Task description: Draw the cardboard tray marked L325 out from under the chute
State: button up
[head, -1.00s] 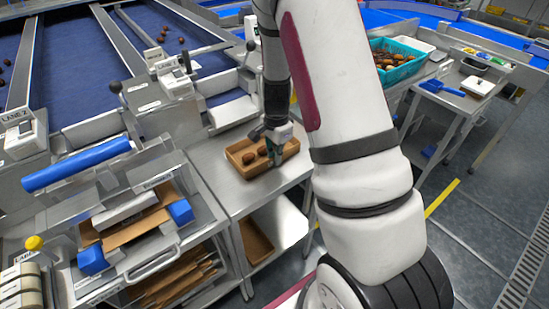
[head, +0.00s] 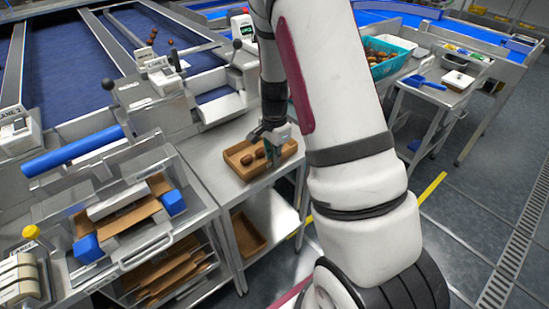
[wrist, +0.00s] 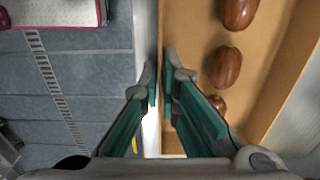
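A brown cardboard tray (head: 232,161) lies on the grey metal table, in front of the lane's chute (head: 221,108). It holds a few brown dates (wrist: 226,68). I cannot read a mark on it. My gripper (head: 272,150) reaches down at the tray's right side in the head view. In the wrist view, the green-padded fingers of my gripper (wrist: 160,82) are nearly closed, one on each side of the tray's wall, pinching it. The tray's floor (wrist: 190,40) lies right of the fingers, the table edge and the room's floor to the left.
Another cardboard tray (head: 246,232) lies on the shelf below. At left stands a rack with blue-cornered parts (head: 88,248) and flat cardboard. The floor at right is open.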

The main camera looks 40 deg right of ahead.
jog(key=o, duration=0.4)
jog(key=shift+c, duration=0.2)
jog(key=shift+r, duration=0.1)
notch_tip(320, 180, up, 12)
dwell(0.6)
